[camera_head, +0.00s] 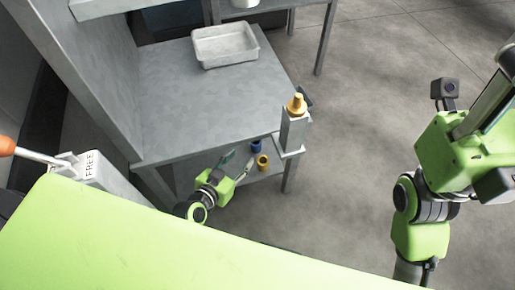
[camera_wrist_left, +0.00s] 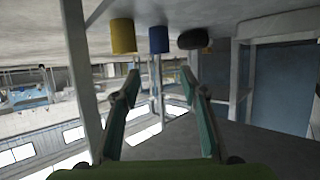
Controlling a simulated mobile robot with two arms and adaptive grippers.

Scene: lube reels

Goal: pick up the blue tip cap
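The blue tip cap (camera_head: 256,146) stands on the lower shelf under the grey bench, near its right end. In the left wrist view the blue cap (camera_wrist_left: 158,40) hangs at the top, since that picture is upside down. My left gripper (camera_head: 241,162) is open and empty, just left of the cap and apart from it. In the wrist view its two fingers (camera_wrist_left: 160,82) are spread, with the cap beyond their tips, roughly midway between them. My right gripper (camera_head: 480,125) is at the right edge, partly cut off; its finger opening is unclear.
A yellow cap (camera_head: 262,162) stands beside the blue one; it also shows in the wrist view (camera_wrist_left: 123,36). A black rounded thing (camera_wrist_left: 194,39) is on the blue cap's other side. The bench top (camera_head: 185,105) above carries a grey tray (camera_head: 225,57). A bench leg (camera_head: 289,178) stands at right.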

